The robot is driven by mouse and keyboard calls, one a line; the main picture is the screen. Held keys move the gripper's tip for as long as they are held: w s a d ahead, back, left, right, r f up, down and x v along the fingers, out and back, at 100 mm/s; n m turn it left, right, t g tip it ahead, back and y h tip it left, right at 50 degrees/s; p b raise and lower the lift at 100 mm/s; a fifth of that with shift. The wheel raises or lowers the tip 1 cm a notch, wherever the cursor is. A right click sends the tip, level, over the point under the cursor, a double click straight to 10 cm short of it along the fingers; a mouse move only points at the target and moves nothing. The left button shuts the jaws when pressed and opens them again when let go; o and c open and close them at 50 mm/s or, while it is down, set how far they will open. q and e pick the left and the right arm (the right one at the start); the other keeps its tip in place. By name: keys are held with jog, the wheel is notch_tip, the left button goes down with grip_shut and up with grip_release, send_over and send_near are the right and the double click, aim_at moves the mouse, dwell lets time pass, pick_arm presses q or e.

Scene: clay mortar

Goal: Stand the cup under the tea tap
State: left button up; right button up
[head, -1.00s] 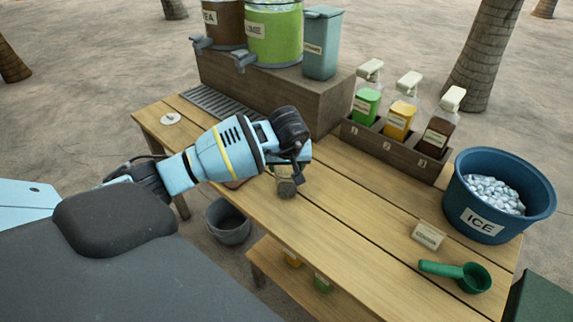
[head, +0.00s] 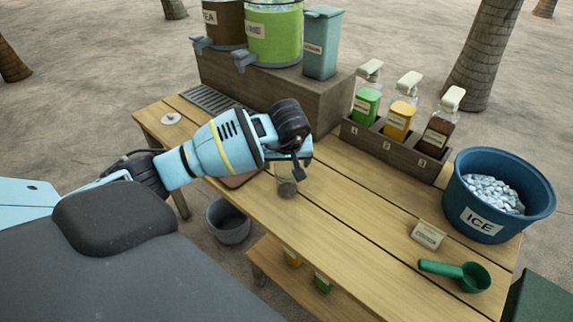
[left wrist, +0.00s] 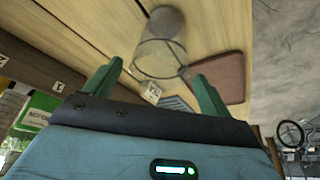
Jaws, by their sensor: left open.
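A clear cup (head: 287,186) stands on the wooden table, partly hidden behind my left gripper in the head view. In the left wrist view the clear cup (left wrist: 160,55) lies just beyond and between the two green fingers. My left gripper (left wrist: 157,84) is open, its fingers apart. In the head view, the dark wrist hides most of it. The brown tea dispenser (head: 223,30) stands on the raised wooden box at the back left. Its grey tea tap (head: 201,43) sticks out to the front left, above the slatted drip tray (head: 207,101). My right gripper is out of view.
A green lime dispenser (head: 276,35) stands beside the tea one. A bottle rack (head: 388,147), blue ice bucket (head: 468,215), small sign (head: 428,235) and green scoop (head: 470,276) occupy the right side. A reddish-brown board (left wrist: 222,78) lies near the cup.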

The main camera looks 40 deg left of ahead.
pick_arm(q)
jog(key=v, duration=0.9)
jog(key=shift+r+p, duration=0.3)
jog(key=shift+r, duration=0.05)
jog(key=shift+s+d, duration=0.1)
jog(key=shift+s, duration=0.05)
